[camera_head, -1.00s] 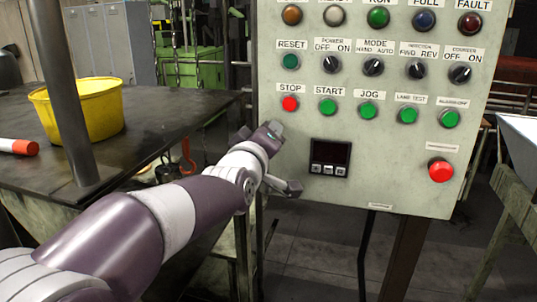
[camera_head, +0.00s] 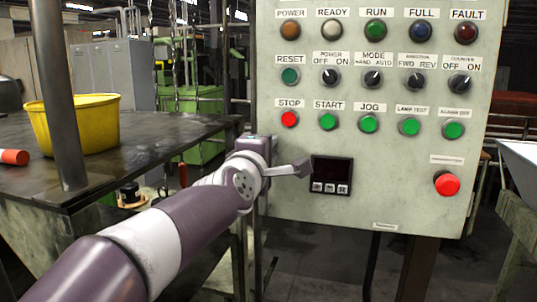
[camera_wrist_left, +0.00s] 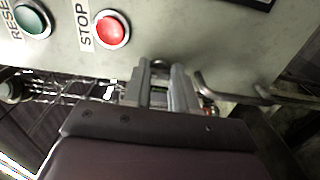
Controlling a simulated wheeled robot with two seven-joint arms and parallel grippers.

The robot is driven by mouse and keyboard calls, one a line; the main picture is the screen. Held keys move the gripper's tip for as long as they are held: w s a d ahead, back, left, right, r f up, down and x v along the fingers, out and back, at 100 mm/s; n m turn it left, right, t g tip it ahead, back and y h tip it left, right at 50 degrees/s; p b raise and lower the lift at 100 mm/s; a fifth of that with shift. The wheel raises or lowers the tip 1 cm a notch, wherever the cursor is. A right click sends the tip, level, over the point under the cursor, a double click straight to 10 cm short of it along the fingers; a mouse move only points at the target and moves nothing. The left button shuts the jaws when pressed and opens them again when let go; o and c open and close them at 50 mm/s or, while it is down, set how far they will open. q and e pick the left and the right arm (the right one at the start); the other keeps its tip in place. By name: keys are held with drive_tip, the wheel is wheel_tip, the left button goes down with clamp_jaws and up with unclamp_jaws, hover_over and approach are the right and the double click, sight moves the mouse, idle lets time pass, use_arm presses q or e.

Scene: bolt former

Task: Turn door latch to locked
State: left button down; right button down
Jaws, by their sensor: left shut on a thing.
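The pale control panel (camera_head: 385,195) is the cabinet door, with its left edge beside my wrist. My left gripper (camera_wrist_left: 168,75) is at this edge, below the red STOP button (camera_head: 289,119). My right gripper is not in view.
A dark table (camera_head: 150,140) with a yellow tub (camera_head: 75,125) stands at left. A post (camera_head: 58,95) rises in front of it. A red mushroom button (camera_head: 447,184) is at the panel's lower right. A grey bent bar (camera_wrist_left: 240,93) lies right of the fingers in the wrist view.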

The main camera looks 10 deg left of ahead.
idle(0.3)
use_arm(q)
drive_tip(key=c, duration=0.9)
unclamp_jaws()
drive_tip(key=shift+a, duration=0.15)
drive_tip(key=s+p, duration=0.1)
drive_tip(key=s, duration=1.1)
drive_tip(key=shift+s+a+p, duration=0.2)
drive_tip(key=shift+s+p, duration=0.2)
